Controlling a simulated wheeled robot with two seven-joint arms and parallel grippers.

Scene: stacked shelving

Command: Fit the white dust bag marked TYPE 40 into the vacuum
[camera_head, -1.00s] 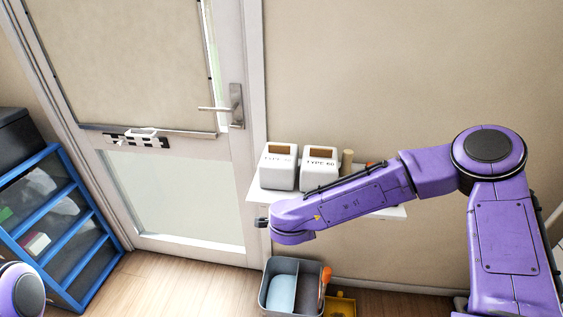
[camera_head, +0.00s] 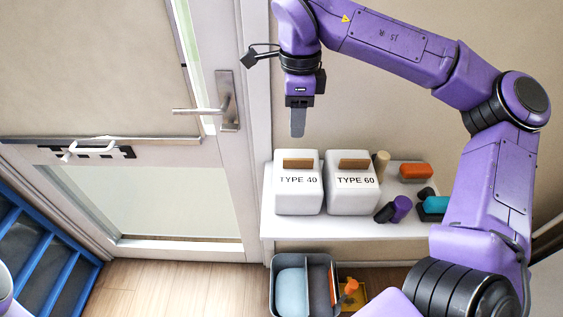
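The white dust bag marked TYPE 40 (camera_head: 298,194) stands upright on the white shelf (camera_head: 335,228), left of a similar white bag marked TYPE 60 (camera_head: 352,193). Each has a brown panel at its top. My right gripper (camera_head: 298,130) points down above and a little behind the TYPE 40 bag in the picture, apart from it. It is seen edge-on, so I cannot tell whether its fingers are open or shut. My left gripper is out of view; only a bit of purple arm shows at the left edge. I cannot identify the vacuum for certain.
Below on the floor is a grey divided bin (camera_head: 273,290). A glazed door with a lever handle (camera_head: 226,101) stands left.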

